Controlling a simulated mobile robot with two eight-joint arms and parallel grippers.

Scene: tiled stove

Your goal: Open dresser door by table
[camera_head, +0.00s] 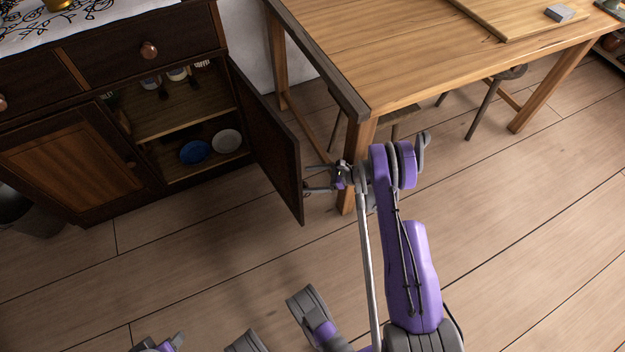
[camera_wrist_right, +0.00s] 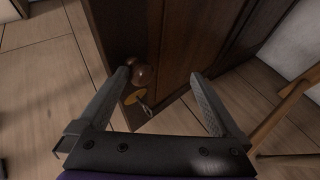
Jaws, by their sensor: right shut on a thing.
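The dark brown dresser (camera_head: 130,90) stands at the upper left in the head view. Its right door (camera_head: 268,140) is swung wide open toward the table (camera_head: 400,50), showing the shelves inside. My right gripper (camera_head: 318,180) is at the door's free edge.
A blue bowl (camera_head: 194,152) and a white bowl (camera_head: 227,141) are on the lower shelf, with jars above. The left dresser door (camera_head: 70,155) is closed. A table leg (camera_head: 358,150) stands just behind my right gripper. Stools are under the table. The front floor (camera_head: 200,260) is clear.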

